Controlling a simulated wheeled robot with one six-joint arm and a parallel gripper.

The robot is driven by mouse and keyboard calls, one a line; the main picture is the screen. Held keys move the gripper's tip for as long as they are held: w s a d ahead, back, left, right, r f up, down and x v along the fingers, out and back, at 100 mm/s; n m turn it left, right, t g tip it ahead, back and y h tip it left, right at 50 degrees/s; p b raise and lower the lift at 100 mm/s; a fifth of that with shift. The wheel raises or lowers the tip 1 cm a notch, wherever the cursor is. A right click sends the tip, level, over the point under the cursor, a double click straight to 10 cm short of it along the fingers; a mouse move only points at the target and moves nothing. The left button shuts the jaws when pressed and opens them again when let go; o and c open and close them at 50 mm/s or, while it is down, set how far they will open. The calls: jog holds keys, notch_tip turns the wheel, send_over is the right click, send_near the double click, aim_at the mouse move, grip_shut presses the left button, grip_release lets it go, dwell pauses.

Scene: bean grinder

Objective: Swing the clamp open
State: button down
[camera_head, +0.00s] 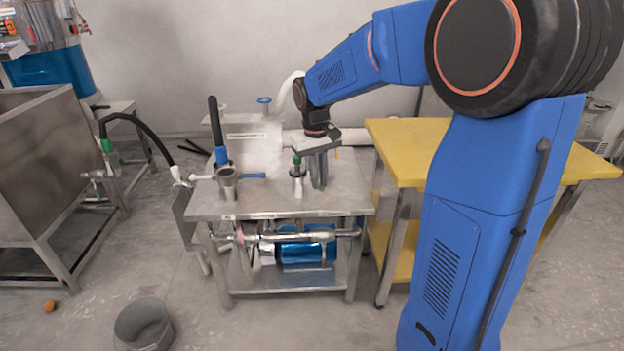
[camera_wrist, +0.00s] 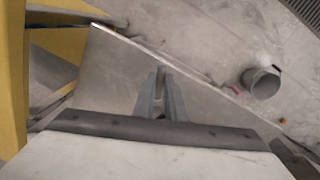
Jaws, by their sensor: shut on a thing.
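My gripper (camera_head: 318,184) points down over the right part of a steel table (camera_head: 262,207). Its two fingers are close together, with a thin gap between them in the wrist view (camera_wrist: 163,76). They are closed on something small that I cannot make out. A small upright metal fitting with a green top (camera_head: 297,176) stands just left of the fingers. I cannot pick out the clamp for certain in either view. A metal cup-like fitting (camera_head: 228,182) and an upright black lever with a blue base (camera_head: 216,125) are at the table's left.
A yellow-topped table (camera_head: 410,140) stands close on the right. A white machine body (camera_head: 255,145) and a white pipe are behind the gripper. A blue cylinder (camera_head: 307,250) lies on the lower shelf. A grey bucket (camera_head: 143,325) is on the floor, and a steel hopper (camera_head: 45,165) stands left.

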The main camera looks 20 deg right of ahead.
jog(key=w+d+n, duration=0.3)
jog(key=d+n, duration=0.3)
jog(key=w+d+n, duration=0.3)
jog(key=d+n, duration=0.4)
jog(key=shift+w+t+y, duration=0.3)
jog(key=shift+w+t, duration=0.1)
dwell(0.8)
jog(key=shift+w+d, duration=0.15)
jog(key=shift+d, duration=0.05)
dwell(0.4)
jog(key=c, duration=1.8)
grip_release()
jog(key=shift+r, duration=0.1)
notch_tip(320, 180, up, 17)
jog(key=s, duration=0.1)
jog(key=shift+a, duration=0.25)
jog(key=shift+s+r, duration=0.1)
